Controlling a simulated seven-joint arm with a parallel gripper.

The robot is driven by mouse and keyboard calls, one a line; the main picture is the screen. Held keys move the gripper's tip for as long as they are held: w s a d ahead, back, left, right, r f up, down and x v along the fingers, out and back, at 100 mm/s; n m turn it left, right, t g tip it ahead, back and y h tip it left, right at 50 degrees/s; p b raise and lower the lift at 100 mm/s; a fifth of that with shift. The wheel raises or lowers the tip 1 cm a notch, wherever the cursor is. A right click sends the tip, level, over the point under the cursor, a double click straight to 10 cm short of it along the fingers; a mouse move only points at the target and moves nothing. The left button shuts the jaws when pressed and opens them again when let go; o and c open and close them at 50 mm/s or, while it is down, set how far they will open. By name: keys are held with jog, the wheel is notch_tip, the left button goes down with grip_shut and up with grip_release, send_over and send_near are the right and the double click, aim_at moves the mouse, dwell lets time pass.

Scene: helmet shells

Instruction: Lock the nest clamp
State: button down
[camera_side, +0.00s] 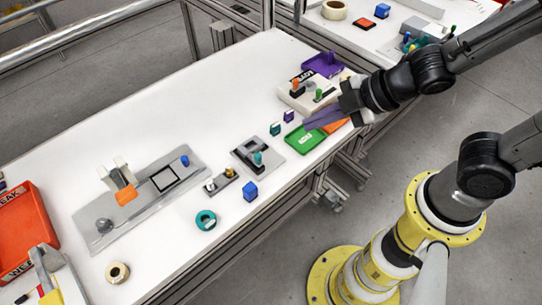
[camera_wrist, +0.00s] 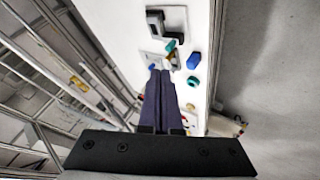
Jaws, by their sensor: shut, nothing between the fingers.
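My gripper (camera_side: 308,123) is shut and empty, its long dark purple fingers pointing left above the green tray (camera_side: 305,139). In the wrist view the two fingers (camera_wrist: 160,74) lie side by side. No part is labelled as the nest clamp, so I cannot tell for sure which one it is. A grey plate with a dark raised frame and a teal upright knob (camera_side: 258,158) stands left of my gripper, apart from it. Farther left, a long grey plate (camera_side: 150,205) carries an orange-tipped upright piece (camera_side: 124,193), a black square outline, a blue knob and a grey dome.
A small plate with pegs (camera_side: 219,183), a blue block (camera_side: 250,191) and a teal ring (camera_side: 206,220) lie near the front edge. Red bins (camera_side: 25,225) stand far left. A pale fixture (camera_side: 306,95) and purple tray (camera_side: 324,64) sit behind my gripper. The back left table is clear.

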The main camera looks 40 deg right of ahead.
aim_at(255, 156)
jog(key=shift+n+g, duration=0.7)
jog(key=shift+g, duration=0.2)
jog(key=s+a+f, duration=0.1)
jog(key=s+f, duration=0.1)
jog(key=s+a+f, duration=0.1)
jog(key=f, duration=0.1)
jog(key=shift+a, duration=0.35)
jog(key=shift+w, duration=0.1)
jog(key=x, duration=0.3)
jog(key=w+x, duration=0.1)
jog(key=x, duration=0.3)
jog(key=w+r+x, duration=0.1)
jog(key=x, duration=0.3)
jog(key=shift+d+f, duration=0.1)
jog(key=shift+w, duration=0.75)
